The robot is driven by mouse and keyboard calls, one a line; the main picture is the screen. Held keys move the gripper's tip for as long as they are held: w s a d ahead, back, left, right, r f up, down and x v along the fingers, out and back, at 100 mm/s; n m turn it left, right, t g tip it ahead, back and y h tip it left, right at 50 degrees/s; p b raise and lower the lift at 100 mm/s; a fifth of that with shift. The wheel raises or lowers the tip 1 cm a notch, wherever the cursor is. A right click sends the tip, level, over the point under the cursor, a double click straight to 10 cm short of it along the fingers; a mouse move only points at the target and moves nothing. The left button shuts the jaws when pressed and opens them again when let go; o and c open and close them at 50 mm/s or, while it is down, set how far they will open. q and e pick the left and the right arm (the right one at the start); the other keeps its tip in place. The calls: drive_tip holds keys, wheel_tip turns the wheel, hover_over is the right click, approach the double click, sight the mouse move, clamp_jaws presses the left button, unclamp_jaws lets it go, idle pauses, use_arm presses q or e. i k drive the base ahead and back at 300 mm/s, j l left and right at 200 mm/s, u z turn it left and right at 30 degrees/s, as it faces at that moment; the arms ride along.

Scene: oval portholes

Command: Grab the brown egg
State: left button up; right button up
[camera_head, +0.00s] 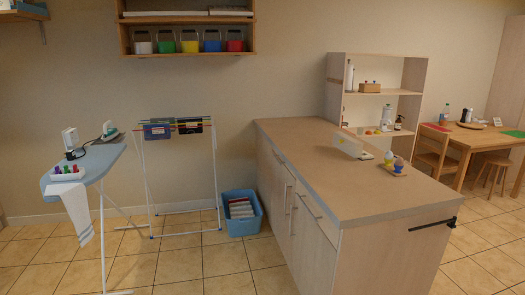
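A small wooden tray (396,171) lies on the right part of the long counter (330,180). On it stands a brownish rounded thing (399,162), which may be the brown egg in a cup; it is too small to tell for sure. Just left of it is a small yellow and blue thing (388,158). Neither of my grippers shows in the head view.
A pale upright panel (348,143) stands behind the tray. A shelf unit (338,80) is behind the counter, and a table with stools is at right. An ironing board (90,165), drying rack and blue crate (240,226) stand left. The counter's near part and foreground floor are clear.

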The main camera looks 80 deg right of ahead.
sight(399, 162)
drive_tip(key=z, duration=3.75)
drive_tip(key=i+l+u, duration=0.15)
drive_tip(key=i+l, duration=0.7)
drive_tip(key=i, duration=0.05)
